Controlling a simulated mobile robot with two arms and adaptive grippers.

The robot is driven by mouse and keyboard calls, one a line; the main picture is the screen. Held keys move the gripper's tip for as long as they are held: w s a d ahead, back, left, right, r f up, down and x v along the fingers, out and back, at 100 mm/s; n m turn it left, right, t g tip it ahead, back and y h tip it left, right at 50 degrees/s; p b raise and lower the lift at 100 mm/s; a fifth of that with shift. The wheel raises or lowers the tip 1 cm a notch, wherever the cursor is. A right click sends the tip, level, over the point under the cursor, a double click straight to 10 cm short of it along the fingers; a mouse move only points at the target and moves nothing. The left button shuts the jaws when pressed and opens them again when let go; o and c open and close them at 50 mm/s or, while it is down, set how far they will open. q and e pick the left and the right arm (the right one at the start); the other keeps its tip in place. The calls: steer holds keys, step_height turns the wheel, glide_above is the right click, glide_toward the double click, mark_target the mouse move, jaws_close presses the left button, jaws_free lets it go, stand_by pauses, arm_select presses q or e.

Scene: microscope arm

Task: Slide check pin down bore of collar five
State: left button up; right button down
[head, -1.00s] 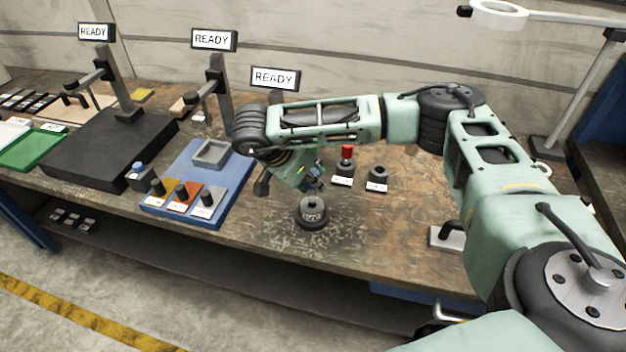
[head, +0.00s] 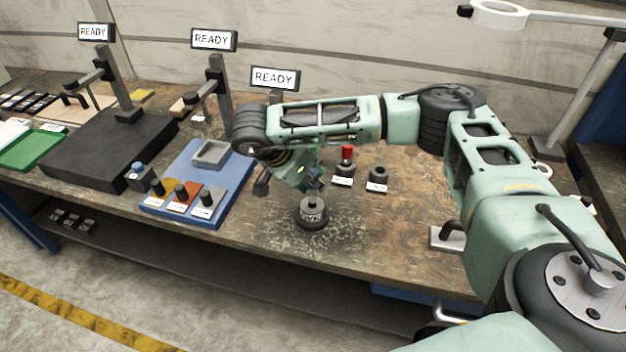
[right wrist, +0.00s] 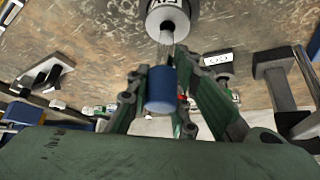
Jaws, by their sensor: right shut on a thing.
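My left gripper is out of view.
A collar with a red-topped piece (head: 346,160) and another dark collar (head: 378,174) stand behind, each with a label. A blue tray (head: 232,180) with dark knobs lies left. A metal plate with a dark handle (head: 446,238) is at right. Bare table lies between.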

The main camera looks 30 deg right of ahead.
mark_target(310, 192)
steer(key=shift+f+b, duration=1.65)
steer(key=shift+f, duration=0.6)
steer(key=c, duration=1.4)
jaws_free()
steer(key=shift+c, duration=0.2)
steer(key=v, duration=1.2)
steer(key=shift+a, duration=0.1)
